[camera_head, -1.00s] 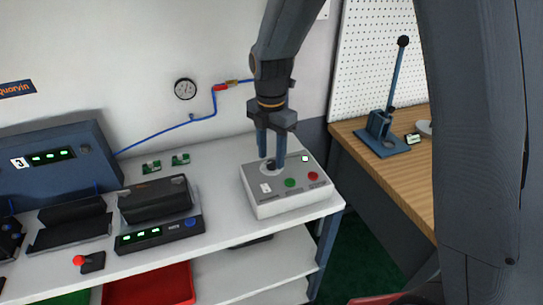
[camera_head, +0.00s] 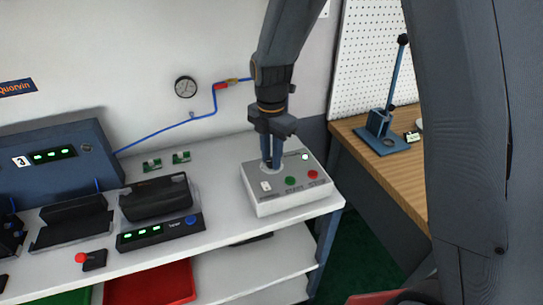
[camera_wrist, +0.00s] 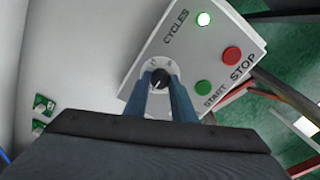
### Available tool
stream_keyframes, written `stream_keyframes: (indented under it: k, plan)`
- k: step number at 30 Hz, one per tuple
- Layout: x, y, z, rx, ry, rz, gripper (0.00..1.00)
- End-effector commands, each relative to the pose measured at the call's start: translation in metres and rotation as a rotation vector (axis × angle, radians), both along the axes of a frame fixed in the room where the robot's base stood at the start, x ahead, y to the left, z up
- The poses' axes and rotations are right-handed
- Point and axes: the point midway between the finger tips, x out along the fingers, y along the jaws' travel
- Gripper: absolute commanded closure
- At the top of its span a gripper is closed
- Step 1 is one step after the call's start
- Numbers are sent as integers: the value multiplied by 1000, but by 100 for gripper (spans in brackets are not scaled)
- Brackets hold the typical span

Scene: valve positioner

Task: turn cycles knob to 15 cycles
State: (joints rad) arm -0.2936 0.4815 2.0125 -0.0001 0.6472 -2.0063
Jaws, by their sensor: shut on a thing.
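The cycles knob (camera_wrist: 160,79) is small, round and black with a pale pointer line. It sits on a pale dial plate beside the word CYCLES on a white control box (camera_head: 262,203). My gripper (camera_wrist: 161,82) points down at the knob, its two blue fingers shut on the knob's sides. In the head view my gripper (camera_head: 271,165) stands over the back left of the box, and its fingers hide the knob. The pointer is visible between the fingertips in the wrist view, but the dial marks are too small to read.
The box also bears a green START button (camera_head: 290,180), a red STOP button (camera_head: 313,174), a lit indicator (camera_head: 305,157) and a white switch (camera_head: 266,186). A black device (camera_head: 155,198) stands to the left. A lever press (camera_head: 382,130) stands on the wooden bench at right.

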Motion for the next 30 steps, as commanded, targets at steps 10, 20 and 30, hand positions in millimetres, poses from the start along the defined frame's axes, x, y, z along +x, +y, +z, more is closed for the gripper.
stream_keyframes:
  k: [10, 20, 30]
  plan:
    - [0, 0, 1, -1, 2, -195, 99]
    - [0, 0, 1, -1, 1, -504, 99]
    - [1, 0, 1, 0, 1, -827, 99]
